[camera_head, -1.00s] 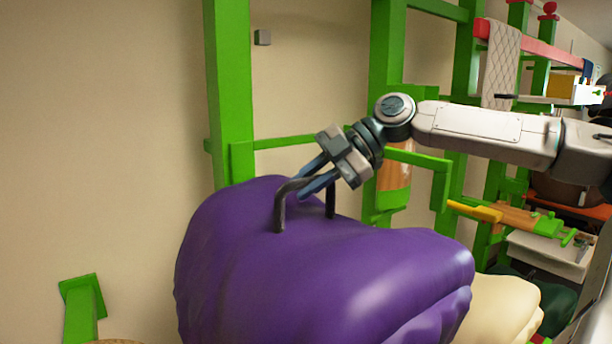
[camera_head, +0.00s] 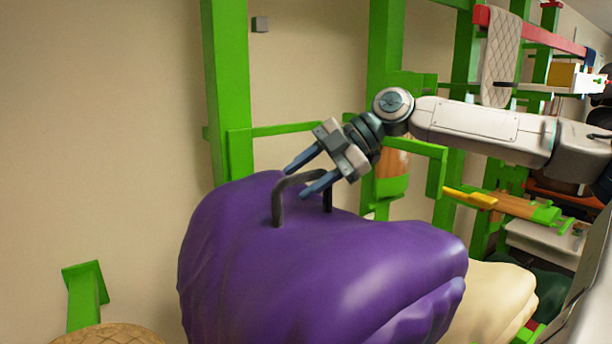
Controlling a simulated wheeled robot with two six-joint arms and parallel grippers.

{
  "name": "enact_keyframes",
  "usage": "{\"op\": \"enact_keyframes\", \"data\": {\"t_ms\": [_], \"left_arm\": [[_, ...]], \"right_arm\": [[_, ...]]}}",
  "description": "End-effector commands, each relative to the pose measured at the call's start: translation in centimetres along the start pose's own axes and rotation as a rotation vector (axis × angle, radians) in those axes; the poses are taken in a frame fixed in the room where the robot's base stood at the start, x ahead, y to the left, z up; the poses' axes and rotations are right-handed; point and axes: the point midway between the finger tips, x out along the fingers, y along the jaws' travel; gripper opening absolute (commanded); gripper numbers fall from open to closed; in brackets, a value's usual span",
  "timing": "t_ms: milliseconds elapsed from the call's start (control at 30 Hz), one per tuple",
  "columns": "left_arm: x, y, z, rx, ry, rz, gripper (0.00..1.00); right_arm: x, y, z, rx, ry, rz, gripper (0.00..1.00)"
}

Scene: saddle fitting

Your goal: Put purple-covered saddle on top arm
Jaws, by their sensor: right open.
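The purple-covered saddle (camera_head: 330,265) fills the lower middle of the head view. A dark handle (camera_head: 279,203) stands up from its top. My right gripper (camera_head: 303,177) is open at this handle, with one blue finger on the far side and one on the near side of its top bar. I cannot tell whether the fingers touch the bar. What bears the saddle from below is hidden. A green arm with an upturned end (camera_head: 437,190) sticks out from the rack behind the saddle; I cannot tell whether it is the top arm. My left gripper is not in view.
Green rack posts (camera_head: 228,85) stand behind the saddle. A green bracket (camera_head: 85,290) and a tan woven thing (camera_head: 105,335) are at the lower left. A cream cover (camera_head: 497,300) lies right of the saddle. A quilted pad (camera_head: 501,60) hangs from a red bar.

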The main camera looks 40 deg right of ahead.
Motion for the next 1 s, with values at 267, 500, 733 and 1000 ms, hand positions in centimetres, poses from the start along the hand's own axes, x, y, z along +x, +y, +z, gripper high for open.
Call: {"op": "enact_keyframes", "data": {"t_ms": [267, 500, 733, 1000], "left_arm": [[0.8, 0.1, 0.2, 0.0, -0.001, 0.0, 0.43], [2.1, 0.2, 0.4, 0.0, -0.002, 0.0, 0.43], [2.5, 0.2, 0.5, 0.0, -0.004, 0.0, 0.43], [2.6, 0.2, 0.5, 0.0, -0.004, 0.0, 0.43]], "right_arm": [[-1.4, 0.0, 0.1, -0.001, 0.003, 0.005, 0.43], [-5.6, -0.1, 0.0, -0.003, 0.003, 0.007, 0.43], [-9.6, 0.0, -0.1, -0.001, 0.001, 0.006, 0.43], [-10.9, -0.1, -0.1, -0.001, 0.0, 0.003, 0.43]]}}
